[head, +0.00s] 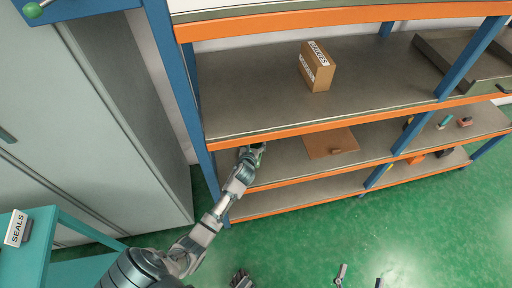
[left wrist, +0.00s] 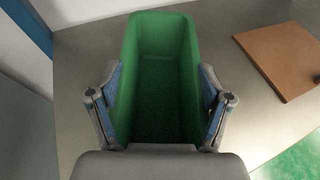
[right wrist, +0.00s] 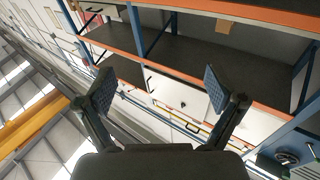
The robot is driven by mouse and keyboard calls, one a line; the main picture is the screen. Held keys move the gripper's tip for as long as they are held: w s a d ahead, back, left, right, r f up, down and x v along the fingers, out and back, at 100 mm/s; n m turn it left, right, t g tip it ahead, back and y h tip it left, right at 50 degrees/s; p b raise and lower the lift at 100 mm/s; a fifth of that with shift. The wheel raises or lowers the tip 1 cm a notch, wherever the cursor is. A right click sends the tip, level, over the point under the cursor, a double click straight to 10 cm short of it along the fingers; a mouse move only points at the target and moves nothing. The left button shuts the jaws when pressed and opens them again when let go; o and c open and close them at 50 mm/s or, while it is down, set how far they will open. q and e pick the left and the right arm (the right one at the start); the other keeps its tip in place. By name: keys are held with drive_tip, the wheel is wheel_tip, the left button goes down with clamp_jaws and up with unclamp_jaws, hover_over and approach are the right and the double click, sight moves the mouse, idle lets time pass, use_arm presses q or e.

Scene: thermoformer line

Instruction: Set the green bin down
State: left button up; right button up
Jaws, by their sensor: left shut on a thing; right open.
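The green bin (left wrist: 160,85) is a deep, open-topped, empty box. It sits between the blue-padded fingers of my left gripper (left wrist: 161,92), which is shut on it. In the head view only a small bit of the bin (head: 260,147) shows, at the left end of the middle shelf (head: 285,165); my left arm hides part of it. The bin is over the grey shelf surface; I cannot tell whether its base touches it. My right gripper (right wrist: 158,90) is open and empty, its fingers wide apart. Its fingertips show at the bottom of the head view (head: 359,280).
A brown board (head: 318,143) lies on the middle shelf right of the bin. A blue post (head: 182,100) stands to the left. The upper shelf (head: 240,90), with a cardboard box (head: 317,66), is overhead. Grey cabinets (head: 120,120) stand left.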

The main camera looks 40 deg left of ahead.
sight(254, 145)
use_arm(q)
wheel_tip(254, 145, down, 4)
drive_tip(key=shift+a+r+b, duration=0.15)
drive_tip(key=shift+r+b, duration=0.05)
drive_tip(key=shift+b, duration=0.75)
drive_tip(key=shift+f, duration=0.1)
drive_tip(key=shift+r, duration=0.25)
use_arm(e)
drive_tip(key=r+t, duration=0.1)
drive_tip(key=s+r+t, duration=0.1)
drive_tip(key=r, duration=0.1)
drive_tip(key=r+t, duration=0.1)
drive_tip(key=t, duration=0.1)
drive_tip(key=shift+s+r+y, duration=0.3)
drive_tip(key=shift+r, duration=0.1)
use_arm(q)
drive_tip(key=shift+f, duration=0.1)
drive_tip(key=o, duration=1.7)
use_arm(e)
drive_tip(key=shift+w+a, duration=0.1)
